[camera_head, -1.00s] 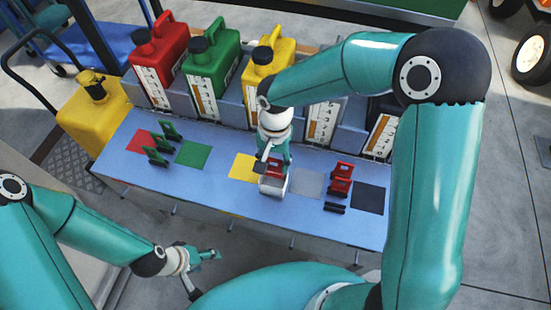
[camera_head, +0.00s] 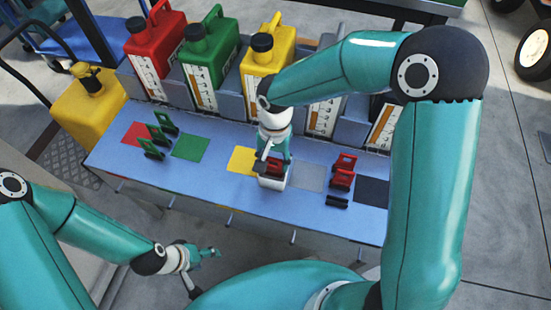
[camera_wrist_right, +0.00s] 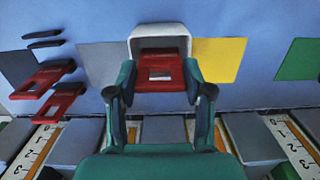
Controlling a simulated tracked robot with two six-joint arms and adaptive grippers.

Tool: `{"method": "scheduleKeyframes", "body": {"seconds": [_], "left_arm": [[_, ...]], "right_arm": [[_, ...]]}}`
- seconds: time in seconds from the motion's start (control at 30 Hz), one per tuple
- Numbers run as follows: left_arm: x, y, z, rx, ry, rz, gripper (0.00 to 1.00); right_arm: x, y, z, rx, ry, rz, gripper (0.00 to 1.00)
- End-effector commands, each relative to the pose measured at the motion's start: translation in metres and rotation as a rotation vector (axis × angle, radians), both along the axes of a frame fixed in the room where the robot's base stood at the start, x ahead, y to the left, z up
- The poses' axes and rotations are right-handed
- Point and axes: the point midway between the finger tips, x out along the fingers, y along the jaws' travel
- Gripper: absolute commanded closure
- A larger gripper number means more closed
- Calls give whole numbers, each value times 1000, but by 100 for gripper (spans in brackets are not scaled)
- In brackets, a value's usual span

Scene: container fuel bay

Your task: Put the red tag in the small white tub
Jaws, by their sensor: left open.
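The red tag (camera_wrist_right: 160,72), a flat piece with a window, is between the fingers of my right gripper (camera_wrist_right: 160,75) in the right wrist view, and they seem to meet its two side edges. In the head view, my right gripper (camera_head: 274,160) points down over the small white tub (camera_head: 273,184), with red showing at the tub's mouth. The tub also shows around the tag in the right wrist view (camera_wrist_right: 158,31). Whether the tag touches the tub's floor is hidden. My left gripper (camera_head: 205,256) is open and empty, off the table's front edge.
Other red tags (camera_head: 342,179) and black ones (camera_head: 337,202) stand right of the tub. Green tags (camera_head: 153,150) stand at the left. Coloured mats, such as the yellow mat (camera_head: 241,160), lie on the blue table (camera_head: 215,182). Several fuel cans (camera_head: 210,62) line the back.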

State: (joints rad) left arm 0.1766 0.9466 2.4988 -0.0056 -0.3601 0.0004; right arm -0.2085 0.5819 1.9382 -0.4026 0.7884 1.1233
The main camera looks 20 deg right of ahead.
Motion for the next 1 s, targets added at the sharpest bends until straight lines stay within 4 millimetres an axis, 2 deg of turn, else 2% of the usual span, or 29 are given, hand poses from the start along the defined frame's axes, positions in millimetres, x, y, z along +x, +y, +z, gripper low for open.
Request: {"method": "scheduleKeyframes", "body": {"seconds": [0.03, 0.13, 0.57, 0.77, 1.0], "left_arm": [[0, 0, 0, 0, 0, 0, 40], [0, 0, 0, 0, 0, 0, 40], [0, 0, 1, 0, 0, 0, 40], [0, 0, 1, 0, 0, 0, 40], [0, 0, 0, 0, 0, 0, 40]], "right_arm": [[0, 0, 0, 0, 0, 0, 38], [0, 0, 0, 0, 0, 0, 22], [1, 0, 6, 0, -1, -1, 22], [3, -1, 35, 2, -6, 0, 22], [5, -4, 83, 1, -6, 0, 22]]}}
